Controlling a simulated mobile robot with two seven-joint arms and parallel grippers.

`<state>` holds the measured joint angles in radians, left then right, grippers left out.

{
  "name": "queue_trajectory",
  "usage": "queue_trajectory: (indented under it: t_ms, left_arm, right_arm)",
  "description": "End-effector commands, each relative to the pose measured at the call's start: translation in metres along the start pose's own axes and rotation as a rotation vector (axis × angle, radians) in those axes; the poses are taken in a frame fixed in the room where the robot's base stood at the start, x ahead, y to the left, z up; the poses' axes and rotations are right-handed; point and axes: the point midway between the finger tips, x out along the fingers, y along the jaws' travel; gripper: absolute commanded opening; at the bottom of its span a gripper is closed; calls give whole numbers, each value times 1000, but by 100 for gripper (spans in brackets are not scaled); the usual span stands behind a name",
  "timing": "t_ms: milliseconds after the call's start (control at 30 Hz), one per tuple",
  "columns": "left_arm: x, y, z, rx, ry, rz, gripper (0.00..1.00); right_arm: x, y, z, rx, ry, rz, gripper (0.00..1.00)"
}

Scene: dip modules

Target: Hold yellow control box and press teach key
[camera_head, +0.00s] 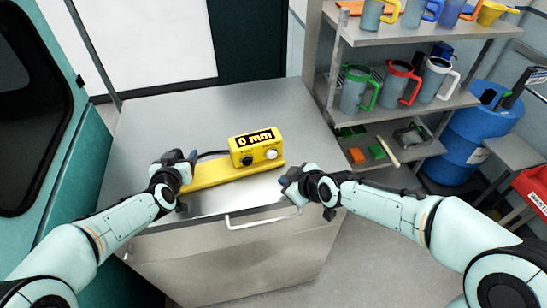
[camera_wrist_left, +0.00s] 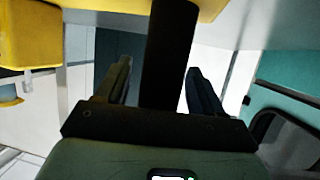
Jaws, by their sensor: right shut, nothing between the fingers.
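The yellow control box (camera_head: 249,157) stands on the metal cabinet top, with a lit display reading "0 mm" and a dark and a light round control on its front. It sits on a long yellow base (camera_head: 213,173) reaching left. My left gripper (camera_head: 189,163) is at the left end of this base; whether it touches is unclear. In the left wrist view its fingers (camera_wrist_left: 160,85) are spread, with a dark bar between them and yellow surfaces (camera_wrist_left: 110,6) beyond. My right gripper (camera_head: 287,183) is shut and empty, right of the base near the cabinet's front edge. I cannot make out a teach key label.
The metal cabinet top (camera_head: 160,120) is clear behind the box. A front handle (camera_head: 262,219) juts out below its edge. A shelf rack (camera_head: 430,107) with mugs and coloured blocks stands right, beside a blue barrel (camera_head: 470,140). A teal machine (camera_head: 85,150) stands left.

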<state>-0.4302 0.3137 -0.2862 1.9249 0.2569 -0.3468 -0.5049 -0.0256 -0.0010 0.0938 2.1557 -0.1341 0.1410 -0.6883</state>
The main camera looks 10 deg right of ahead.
Motion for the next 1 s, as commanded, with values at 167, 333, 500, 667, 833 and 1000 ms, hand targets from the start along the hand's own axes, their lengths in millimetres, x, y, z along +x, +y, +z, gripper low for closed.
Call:
queue_trajectory:
  t_ms: [167, 333, 500, 667, 833, 1000]
  left_arm:
    - [-1, 0, 0, 0, 0, 0, 67]
    - [-13, 0, -1, -1, 1, 1, 67]
    - [-27, 0, -2, 0, 1, 1, 67]
    - [-40, 0, -2, -1, 2, 1, 67]
    - [-54, 0, -2, 0, 2, 1, 67]
    - [-67, 0, -2, -1, 2, 0, 67]
  right_arm:
    - [0, 0, 0, 0, 0, 0, 0]
    - [-1, 2, -3, -1, 2, 1, 0]
    - [-3, 3, -6, -2, 4, 3, 0]
    - [-5, 6, -10, -3, 7, 5, 0]
    - [-8, 9, -16, -4, 11, 8, 0]
    - [-10, 12, -22, -6, 16, 11, 0]
